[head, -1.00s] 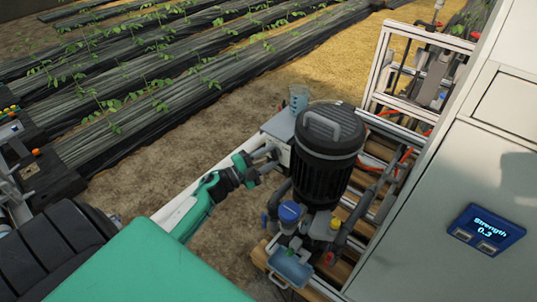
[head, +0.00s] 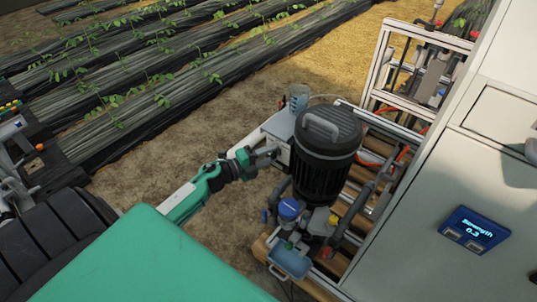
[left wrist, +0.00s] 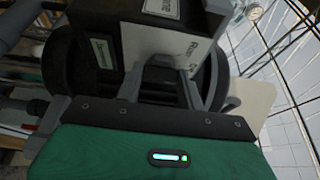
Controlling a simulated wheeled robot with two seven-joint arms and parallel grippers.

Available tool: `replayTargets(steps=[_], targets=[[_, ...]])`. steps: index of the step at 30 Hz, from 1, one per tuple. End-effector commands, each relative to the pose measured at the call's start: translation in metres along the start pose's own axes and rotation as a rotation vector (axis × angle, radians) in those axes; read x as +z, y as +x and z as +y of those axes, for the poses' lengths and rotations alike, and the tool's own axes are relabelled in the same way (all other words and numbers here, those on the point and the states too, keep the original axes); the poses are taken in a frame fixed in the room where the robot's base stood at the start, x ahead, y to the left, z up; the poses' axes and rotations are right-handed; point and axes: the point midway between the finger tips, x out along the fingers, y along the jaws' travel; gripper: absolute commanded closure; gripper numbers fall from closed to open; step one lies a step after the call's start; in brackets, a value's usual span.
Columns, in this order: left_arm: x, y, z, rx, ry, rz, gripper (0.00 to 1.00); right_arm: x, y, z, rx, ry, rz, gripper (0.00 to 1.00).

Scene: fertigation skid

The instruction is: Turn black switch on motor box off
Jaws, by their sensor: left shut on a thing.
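The motor box (head: 279,152) is a pale box beside a black ribbed cylinder in the head view. In the left wrist view the motor box (left wrist: 163,42) shows a dark top and a white face with labels. My left gripper (head: 270,155) is at the near side of the box. In the left wrist view the grey fingers of my left gripper (left wrist: 165,62) come together against the box's labelled face. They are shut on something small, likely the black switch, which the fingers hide. My right gripper is not in view.
The black ribbed cylinder (head: 325,150) with a grey handle stands just right of the box. A clear cup (head: 299,98) stands behind. Blue-capped pipework (head: 289,208) lies in front. A grey cabinet (head: 430,220) with a blue display (head: 475,232) fills the right.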

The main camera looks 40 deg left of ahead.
Motion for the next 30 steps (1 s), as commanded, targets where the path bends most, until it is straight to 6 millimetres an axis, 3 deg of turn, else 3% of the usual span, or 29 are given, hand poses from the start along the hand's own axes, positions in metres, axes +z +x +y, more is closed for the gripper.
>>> replayTargets(steps=[7, 8, 11, 22, 30], targets=[[-0.001, 0.000, 0.001, 0.002, -0.001, 0.000, 0.85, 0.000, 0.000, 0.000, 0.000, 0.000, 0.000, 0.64], [0.000, 0.000, 0.001, 0.002, -0.001, 0.000, 0.58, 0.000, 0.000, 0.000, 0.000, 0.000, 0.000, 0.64], [0.000, 0.000, 0.001, 0.001, -0.001, 0.000, 0.40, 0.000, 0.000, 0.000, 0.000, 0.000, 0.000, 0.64], [0.000, -0.004, 0.001, 0.001, -0.001, 0.000, 0.40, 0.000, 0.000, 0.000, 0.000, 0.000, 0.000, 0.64], [0.000, -0.044, 0.003, 0.004, -0.002, -0.001, 0.40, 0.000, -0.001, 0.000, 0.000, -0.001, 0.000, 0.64]])
